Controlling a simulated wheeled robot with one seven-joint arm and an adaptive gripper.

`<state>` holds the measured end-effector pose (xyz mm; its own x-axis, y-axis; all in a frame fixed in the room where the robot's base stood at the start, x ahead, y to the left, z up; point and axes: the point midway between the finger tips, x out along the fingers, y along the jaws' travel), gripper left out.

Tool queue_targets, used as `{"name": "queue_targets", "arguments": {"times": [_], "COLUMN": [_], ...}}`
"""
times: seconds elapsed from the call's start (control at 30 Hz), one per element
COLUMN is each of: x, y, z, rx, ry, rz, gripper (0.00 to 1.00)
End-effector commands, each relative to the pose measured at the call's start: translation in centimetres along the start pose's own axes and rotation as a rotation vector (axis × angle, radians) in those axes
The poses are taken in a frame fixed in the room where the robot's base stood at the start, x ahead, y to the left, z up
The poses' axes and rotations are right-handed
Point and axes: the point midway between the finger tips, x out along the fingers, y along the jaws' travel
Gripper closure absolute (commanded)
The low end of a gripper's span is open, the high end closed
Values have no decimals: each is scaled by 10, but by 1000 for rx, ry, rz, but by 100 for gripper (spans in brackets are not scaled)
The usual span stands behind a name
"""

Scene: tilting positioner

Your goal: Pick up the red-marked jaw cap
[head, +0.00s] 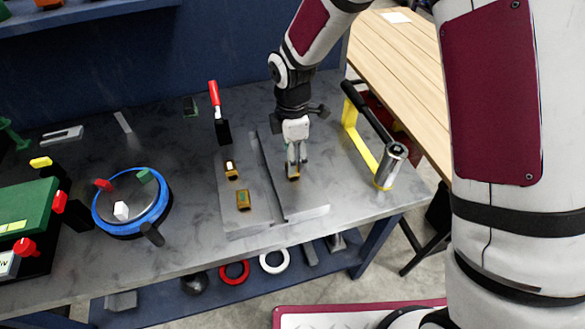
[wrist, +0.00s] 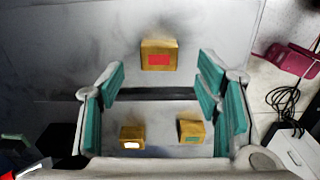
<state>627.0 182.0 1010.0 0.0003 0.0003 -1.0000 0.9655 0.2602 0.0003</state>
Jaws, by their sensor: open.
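The red-marked jaw cap (wrist: 158,55), a small tan block with a red patch, lies on the grey plate in the wrist view, between and slightly beyond my fingertips. In the head view the cap (head: 293,175) sits just under my gripper (head: 296,156), partly hidden by the fingers. My gripper, with teal finger pads in the wrist view (wrist: 162,82), is open with nothing held. A white-marked cap (head: 231,169) and a green-marked cap (head: 243,200) lie to the left; the wrist view shows the white-marked one (wrist: 132,138) and the green-marked one (wrist: 190,131) nearer its bottom edge.
The grey plate (head: 232,216) has a raised ridge beside the caps. A yellow frame with a black handle (head: 368,115) stands close at right. A red-handled tool (head: 215,95) stands behind left. A blue-rimmed round positioner (head: 110,224) and a green box (head: 28,215) are farther left.

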Motion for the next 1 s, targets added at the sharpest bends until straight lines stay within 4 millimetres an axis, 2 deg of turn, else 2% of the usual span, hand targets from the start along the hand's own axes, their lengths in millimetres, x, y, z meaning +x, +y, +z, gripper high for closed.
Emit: {"name": "queue_targets", "arguments": {"times": [0.3, 0.6, 0.83, 1.0], "x": [36, 40, 40, 40], "y": [0, 2, 1, 2], "z": [1, 1, 1, 1], "rx": [-1, 0, 0, 0], "ry": [-1, 0, 0, 0], "rz": [-2, 0, 0, 0], "gripper": [42, 42, 94, 96]}}
